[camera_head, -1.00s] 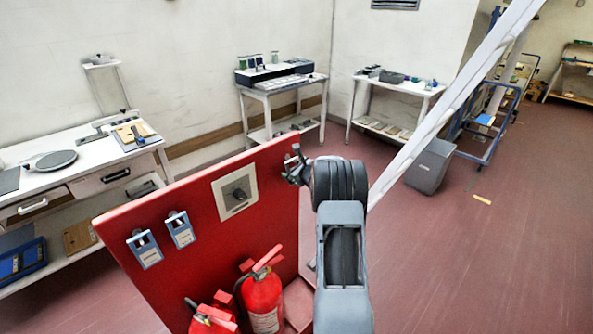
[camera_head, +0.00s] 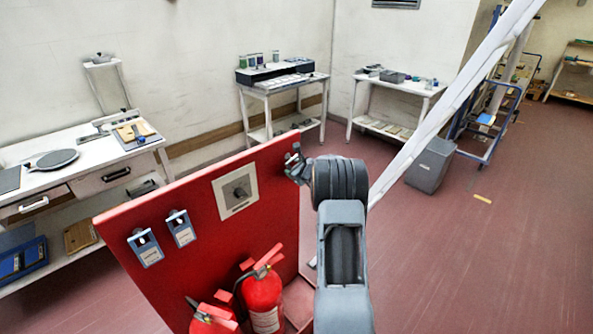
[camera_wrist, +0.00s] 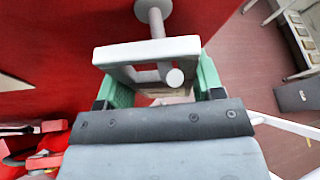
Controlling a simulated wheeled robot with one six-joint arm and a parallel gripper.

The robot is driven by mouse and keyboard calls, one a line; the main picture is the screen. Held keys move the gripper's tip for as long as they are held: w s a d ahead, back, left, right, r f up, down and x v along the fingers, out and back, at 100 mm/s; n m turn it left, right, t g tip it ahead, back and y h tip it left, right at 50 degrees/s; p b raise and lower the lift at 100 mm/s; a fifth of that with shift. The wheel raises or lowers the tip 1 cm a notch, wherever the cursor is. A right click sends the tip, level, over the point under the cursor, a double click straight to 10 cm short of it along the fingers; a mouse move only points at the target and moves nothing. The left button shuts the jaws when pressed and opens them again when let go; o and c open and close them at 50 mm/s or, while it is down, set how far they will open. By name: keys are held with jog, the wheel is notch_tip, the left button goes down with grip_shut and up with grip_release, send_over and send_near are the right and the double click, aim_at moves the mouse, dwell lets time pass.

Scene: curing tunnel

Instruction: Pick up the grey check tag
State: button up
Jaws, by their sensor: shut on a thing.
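The grey check tag (camera_wrist: 130,55) is a pale frame with an opening, seen close up in the wrist view. A grey peg (camera_wrist: 155,15) stands out from the red board (camera_wrist: 60,45), and its round end shows within the tag's opening. The tag is still around the peg. My gripper (camera_wrist: 163,88) is shut on the tag, with one green finger on each side of it. In the head view my gripper (camera_head: 297,167) is at the right edge of the red board (camera_head: 240,240); the tag is not clear there.
Two blue tags (camera_head: 145,248) (camera_head: 181,228) hang on the board, left of a square plate with a dark knob (camera_head: 236,191). Fire extinguishers (camera_head: 263,300) stand below. A grey bin (camera_head: 430,165) and open floor lie to the right.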

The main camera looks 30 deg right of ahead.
jog(key=shift+r, duration=0.15)
jog(key=shift+r+b, duration=0.3)
jog(key=shift+r, duration=0.3)
jog(key=s+d+b, duration=0.3)
jog(key=s+b, duration=0.1)
jog(key=s, duration=1.3)
jog(key=shift+s, duration=0.4)
jog(key=shift+d, duration=0.1)
